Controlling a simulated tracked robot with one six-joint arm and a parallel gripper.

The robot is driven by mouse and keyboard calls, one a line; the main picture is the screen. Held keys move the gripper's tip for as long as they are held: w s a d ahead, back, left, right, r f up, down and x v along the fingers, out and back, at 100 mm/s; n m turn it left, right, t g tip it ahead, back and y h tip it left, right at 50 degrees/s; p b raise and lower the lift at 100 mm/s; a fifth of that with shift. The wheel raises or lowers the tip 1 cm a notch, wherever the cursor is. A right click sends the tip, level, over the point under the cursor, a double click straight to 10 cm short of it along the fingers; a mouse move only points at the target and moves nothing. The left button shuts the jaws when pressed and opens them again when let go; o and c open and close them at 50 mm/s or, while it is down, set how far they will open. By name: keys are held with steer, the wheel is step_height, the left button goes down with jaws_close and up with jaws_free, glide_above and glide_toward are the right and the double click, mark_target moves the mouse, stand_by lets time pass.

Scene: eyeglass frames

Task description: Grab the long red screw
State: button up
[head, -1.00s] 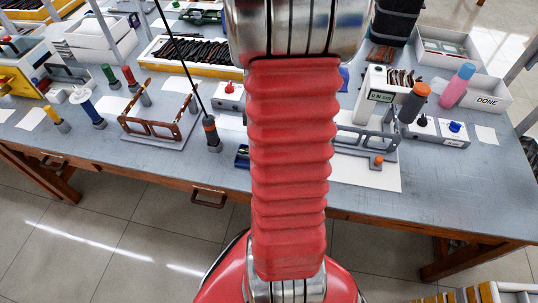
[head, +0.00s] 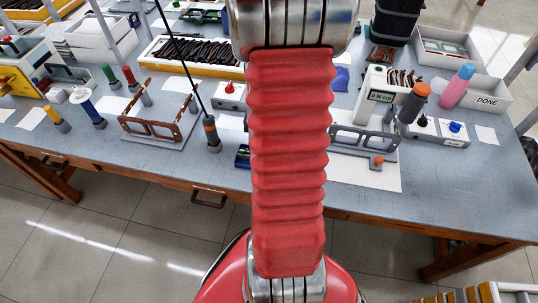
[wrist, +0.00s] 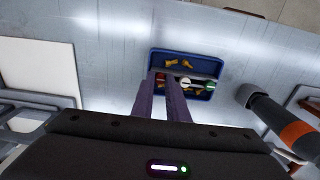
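A small blue tray (wrist: 208,60) holds several small screws in the wrist view. They include yellow-brass ones (wrist: 178,62), one with a white head (wrist: 185,82) and one with a green head (wrist: 211,86). A small reddish bit (wrist: 160,77) shows between my fingertips; it is too small to tell whether it is the long red screw. My gripper (wrist: 163,78) has its two dark fingers apart, with their tips over the tray's near left part. In the head view the tray (head: 242,157) shows partly behind my arm, and my gripper is hidden.
A grey screwdriver with an orange band (wrist: 278,118) stands close to the tray's right; it also shows in the head view (head: 211,133). A brown eyeglass frame (head: 155,128) on a holder is left of it. A grey frame (head: 362,138) is on the right.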

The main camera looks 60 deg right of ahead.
jaws_close()
steer(key=shift+r, duration=0.1)
steer(key=shift+r, duration=1.9)
